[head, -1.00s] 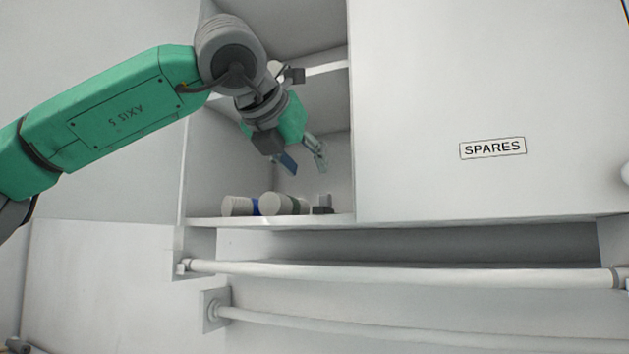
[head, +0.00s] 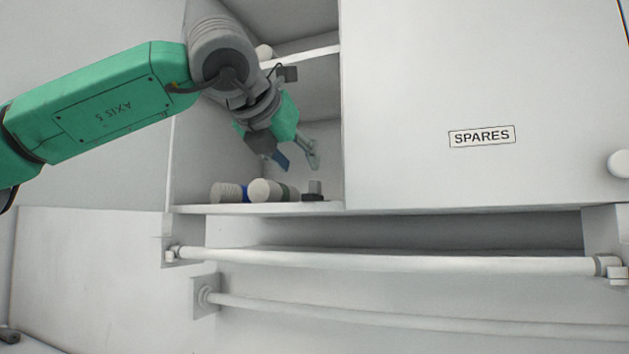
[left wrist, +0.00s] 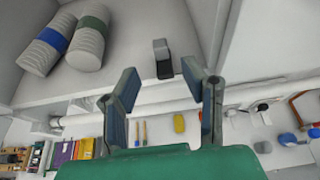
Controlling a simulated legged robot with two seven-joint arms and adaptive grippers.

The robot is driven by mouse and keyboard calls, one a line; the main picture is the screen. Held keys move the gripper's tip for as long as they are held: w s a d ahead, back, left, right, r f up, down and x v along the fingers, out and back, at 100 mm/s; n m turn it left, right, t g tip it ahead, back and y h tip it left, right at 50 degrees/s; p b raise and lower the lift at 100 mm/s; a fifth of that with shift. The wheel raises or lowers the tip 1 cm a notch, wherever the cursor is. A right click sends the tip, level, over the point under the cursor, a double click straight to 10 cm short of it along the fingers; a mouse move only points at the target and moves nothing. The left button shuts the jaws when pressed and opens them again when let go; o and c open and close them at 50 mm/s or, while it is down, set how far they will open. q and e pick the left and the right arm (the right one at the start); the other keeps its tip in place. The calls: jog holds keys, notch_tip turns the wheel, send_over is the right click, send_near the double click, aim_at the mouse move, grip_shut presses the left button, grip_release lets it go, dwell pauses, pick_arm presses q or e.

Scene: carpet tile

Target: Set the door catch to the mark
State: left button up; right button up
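A small catch-like block (head: 314,190), grey on a black base, sits on the cabinet's lower shelf near its front edge. It also shows in the left wrist view (left wrist: 162,60), just beyond the fingertips. I cannot be sure that it is the door catch. My left gripper (head: 298,160) reaches into the open cabinet bay, above the block. In the left wrist view its two fingers (left wrist: 161,84) are spread with nothing between them, one to each side of the block and apart from it. I can make out no mark. My right gripper is not in view.
Ribbed bottles with a blue band (head: 228,192) and a green band (head: 268,190) lie left of the block. A white door panel labelled SPARES (head: 481,136) stands right of the bay. Two white rails (head: 400,262) run below. An upper shelf (head: 315,55) is above the gripper.

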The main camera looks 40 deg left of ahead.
aim_at(312, 182)
pick_arm(q)
jog(key=p+x, duration=0.2)
jog(key=x, duration=0.7)
jog(key=shift+s+r, duration=0.1)
grip_shut()
